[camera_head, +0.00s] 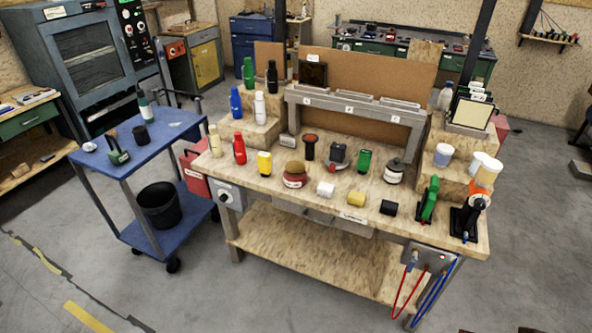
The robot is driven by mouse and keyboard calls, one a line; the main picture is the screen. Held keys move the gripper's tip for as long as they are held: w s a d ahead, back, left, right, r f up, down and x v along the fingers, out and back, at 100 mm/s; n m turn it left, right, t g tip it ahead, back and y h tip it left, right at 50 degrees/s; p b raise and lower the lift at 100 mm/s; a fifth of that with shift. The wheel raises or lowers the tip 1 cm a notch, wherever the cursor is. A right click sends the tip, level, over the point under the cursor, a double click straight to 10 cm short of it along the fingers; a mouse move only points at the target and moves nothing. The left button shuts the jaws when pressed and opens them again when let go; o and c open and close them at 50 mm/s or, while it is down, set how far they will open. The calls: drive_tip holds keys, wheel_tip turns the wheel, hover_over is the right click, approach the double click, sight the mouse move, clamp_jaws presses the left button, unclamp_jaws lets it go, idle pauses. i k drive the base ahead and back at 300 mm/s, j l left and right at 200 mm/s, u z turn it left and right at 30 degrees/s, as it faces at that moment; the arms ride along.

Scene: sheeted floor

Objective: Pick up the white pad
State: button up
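The white pad (326,188) is a small white block lying near the front edge of the wooden workbench (300,213). It sits left of a yellow pad (356,199) and a black pad (389,207), in a loose row with gaps between them. A red-based round brush-like item (294,179) stands just left of the white pad. The white pad's top and front are uncovered. My gripper does not show in this view.
Stepped wooden risers and a grey rack are behind. A blue cart (147,143) stands left. Floor in front is clear.

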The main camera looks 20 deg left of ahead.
sight(327, 190)
drive_tip(key=i+j, duration=0.25)
drive_tip(key=j, duration=0.2)
drive_tip(key=i+j, duration=0.25)
drive_tip(key=j, duration=0.2)
drive_tip(key=i+j, duration=0.25)
drive_tip(key=j, duration=0.15)
drive_tip(key=i+j, duration=0.25)
drive_tip(key=j, duration=0.2)
drive_tip(key=i+j, duration=0.25)
drive_tip(key=j, duration=0.2)
